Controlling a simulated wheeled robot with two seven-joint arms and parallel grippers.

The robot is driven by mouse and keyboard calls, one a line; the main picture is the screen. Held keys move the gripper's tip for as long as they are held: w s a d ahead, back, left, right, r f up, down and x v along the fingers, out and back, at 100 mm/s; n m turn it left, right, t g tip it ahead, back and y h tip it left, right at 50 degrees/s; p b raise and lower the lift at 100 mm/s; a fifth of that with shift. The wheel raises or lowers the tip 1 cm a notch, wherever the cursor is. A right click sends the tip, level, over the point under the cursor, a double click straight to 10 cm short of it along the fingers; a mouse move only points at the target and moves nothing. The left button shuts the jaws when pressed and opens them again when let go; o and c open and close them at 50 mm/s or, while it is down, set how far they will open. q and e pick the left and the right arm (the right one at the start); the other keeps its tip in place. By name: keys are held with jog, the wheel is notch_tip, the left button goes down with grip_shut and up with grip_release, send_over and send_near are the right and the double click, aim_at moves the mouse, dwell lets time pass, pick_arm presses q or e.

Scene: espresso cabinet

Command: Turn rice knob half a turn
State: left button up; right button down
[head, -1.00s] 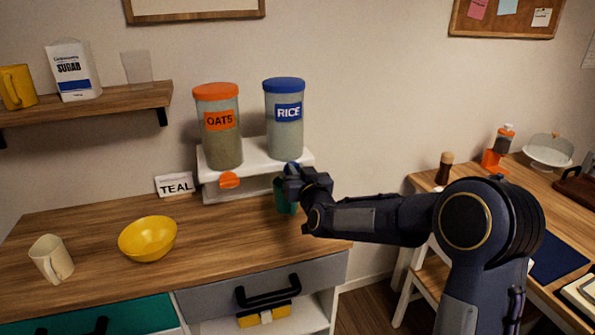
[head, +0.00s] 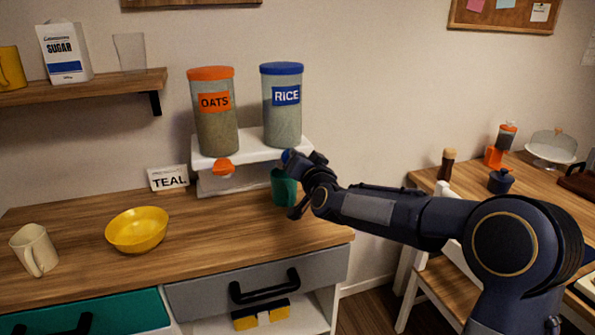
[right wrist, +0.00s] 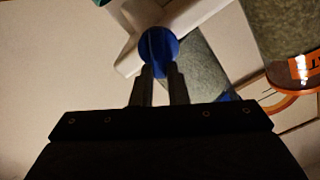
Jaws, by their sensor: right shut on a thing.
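The rice dispenser (head: 283,120), a clear canister with a blue lid and a blue RICE label, stands on a white stand (head: 207,185) at the back of the wooden counter. Its blue knob (right wrist: 159,50) shows in the right wrist view between the fingertips of my right gripper (right wrist: 159,72), which is shut on it. In the head view the right gripper (head: 291,160) covers most of the knob. A teal cup (head: 283,188) stands below the knob, partly hidden by the gripper. My left gripper is not in view.
The oats dispenser (head: 215,125) with its orange knob (head: 223,168) stands left of the rice one. The front middle of the counter is clear.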

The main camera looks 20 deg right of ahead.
jog(key=shift+d+f+m+b, duration=0.15)
jog(key=shift+f+m+b, duration=0.15)
jog(key=shift+m+b, duration=1.35)
jog(key=shift+d+f+m+b, duration=0.15)
jog(key=shift+f+m+b, duration=0.15)
jog(key=shift+m+b, duration=1.35)
jog(key=shift+d+f+m+b, duration=0.25)
jog(key=shift+m+b, duration=0.65)
jog(key=shift+m, duration=1.4)
jog(key=shift+a, duration=0.1)
jog(key=c, duration=1.4)
grip_release()
jog(key=shift+c, duration=0.2)
jog(key=s, duration=0.7)
jog(key=shift+s+b, duration=0.4)
jog(key=shift+b, duration=0.05)
